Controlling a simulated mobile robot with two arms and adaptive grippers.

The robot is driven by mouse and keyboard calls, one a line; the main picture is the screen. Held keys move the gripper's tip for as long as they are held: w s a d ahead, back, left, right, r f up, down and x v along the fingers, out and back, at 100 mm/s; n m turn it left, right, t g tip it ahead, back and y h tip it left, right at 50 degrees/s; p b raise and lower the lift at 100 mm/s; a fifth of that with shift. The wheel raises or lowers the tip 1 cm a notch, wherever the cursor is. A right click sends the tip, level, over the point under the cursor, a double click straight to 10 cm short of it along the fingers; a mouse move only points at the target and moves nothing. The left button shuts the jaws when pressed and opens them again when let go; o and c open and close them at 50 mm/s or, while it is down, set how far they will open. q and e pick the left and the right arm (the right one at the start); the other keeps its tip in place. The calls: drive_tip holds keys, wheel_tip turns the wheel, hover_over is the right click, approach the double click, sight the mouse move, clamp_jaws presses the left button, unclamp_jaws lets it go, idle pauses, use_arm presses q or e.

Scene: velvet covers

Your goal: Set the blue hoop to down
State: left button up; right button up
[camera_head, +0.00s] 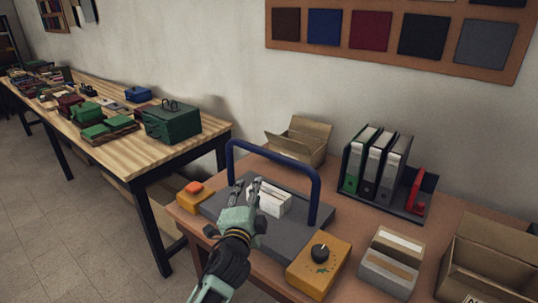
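The blue hoop (275,156) stands upright as an arch on a dark grey base plate (286,243) on the brown table. My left gripper (254,184) is in front of the hoop's opening, towards its left leg. Its two fingers point up and away with a small gap between them and nothing visible held. The hoop's top bar is above and beyond the fingertips. My gripper hides part of the base plate. My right gripper is not in view.
White cards (270,199) stand on the base near my fingers. An orange-button box (195,194) is at left, a yellow dial box (319,267) at front. Binders (375,163), a grey card box (391,262) and cardboard boxes (300,140) surround the base. A wooden table (200,133) stands left.

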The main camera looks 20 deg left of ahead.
sight(269, 154)
use_arm(q)
drive_tip(key=w+r+m, duration=0.1)
drive_tip(key=r, duration=0.1)
drive_tip(key=w+d+r+m+t+h, duration=0.1)
drive_tip(key=w+r, duration=0.1)
drive_tip(key=w+d+r+m+t, duration=0.1)
drive_tip(key=shift+w+r+m, duration=0.35)
drive_tip(key=shift+r+m, duration=0.05)
drive_tip(key=shift+w+a+r, duration=0.1)
drive_tip(key=shift+w+r, duration=0.05)
drive_tip(key=shift+w, duration=1)
drive_tip(key=shift+w+a+r, duration=0.1)
drive_tip(key=shift+w+r, duration=0.1)
drive_tip(key=shift+w, duration=1)
drive_tip(key=shift+w+r, duration=0.15)
drive_tip(key=shift+w, duration=1)
clamp_jaws()
